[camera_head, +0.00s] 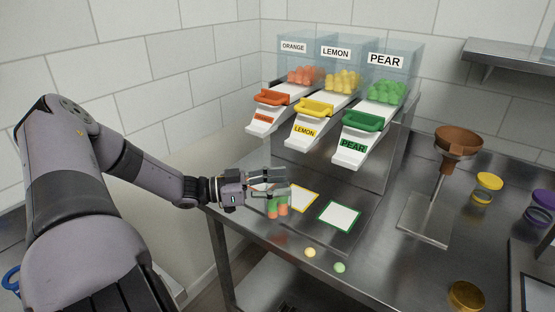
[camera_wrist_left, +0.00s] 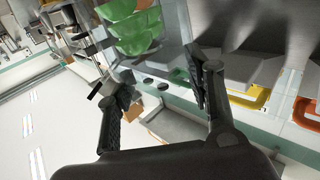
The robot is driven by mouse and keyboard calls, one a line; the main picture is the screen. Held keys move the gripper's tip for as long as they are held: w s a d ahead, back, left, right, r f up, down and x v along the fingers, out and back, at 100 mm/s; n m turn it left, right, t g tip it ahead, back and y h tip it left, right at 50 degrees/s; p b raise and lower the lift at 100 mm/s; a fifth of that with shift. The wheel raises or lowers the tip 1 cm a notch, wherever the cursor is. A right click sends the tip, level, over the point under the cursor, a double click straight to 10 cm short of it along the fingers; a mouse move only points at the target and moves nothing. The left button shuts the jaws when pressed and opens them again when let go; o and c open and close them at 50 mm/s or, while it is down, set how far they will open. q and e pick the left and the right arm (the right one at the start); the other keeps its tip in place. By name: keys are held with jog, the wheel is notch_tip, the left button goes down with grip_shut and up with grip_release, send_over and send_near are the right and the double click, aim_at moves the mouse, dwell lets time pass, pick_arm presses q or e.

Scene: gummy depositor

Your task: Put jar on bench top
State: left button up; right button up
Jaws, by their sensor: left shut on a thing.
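The jar (camera_head: 276,207) is clear and holds green and orange gummies. My left gripper (camera_head: 268,190) is shut on it near the left edge of the steel bench top (camera_head: 373,261). The jar looks roughly upright, close to the bench surface; I cannot tell whether its base touches. In the left wrist view, green and orange gummies (camera_wrist_left: 132,24) show large beyond the fingers of the left gripper (camera_wrist_left: 160,92). The jar's clear wall is hard to make out there. My right gripper is not in view.
Orange, lemon and pear dispensers (camera_head: 341,95) stand behind. White cards with yellow (camera_head: 303,199) and green (camera_head: 339,217) borders lie right of the jar. A yellow gummy (camera_head: 310,252) and green gummy (camera_head: 340,267) lie in front. A brown funnel stand (camera_head: 458,142) is right.

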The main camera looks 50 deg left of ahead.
pick_arm(q)
jog(key=c, duration=0.4)
grip_shut()
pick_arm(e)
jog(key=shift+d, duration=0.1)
